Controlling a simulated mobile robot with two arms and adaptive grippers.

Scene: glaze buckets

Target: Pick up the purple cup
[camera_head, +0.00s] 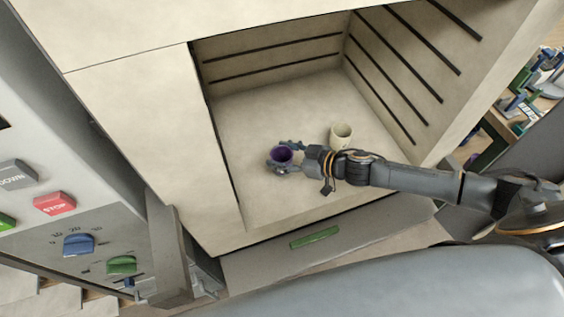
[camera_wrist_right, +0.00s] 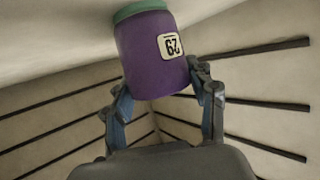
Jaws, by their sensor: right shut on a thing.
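The purple cup (camera_head: 281,155) is inside the cream-coloured kiln-like chamber, toward its left front. In the right wrist view the purple cup (camera_wrist_right: 152,55) shows a white label with dark digits and a green band at one end. My right gripper (camera_head: 284,158) reaches in from the right and is shut on the cup. In the wrist view its two fingers (camera_wrist_right: 160,92) press on either side of the cup. In the head view I cannot tell whether the cup touches the floor. My left gripper is not in view.
A cream cup (camera_head: 341,135) stands on the chamber floor (camera_head: 290,105) just behind my right wrist. Dark grooved lines run along the chamber walls (camera_head: 385,75). A control panel (camera_head: 75,240) with coloured knobs is at the left. The floor's back is clear.

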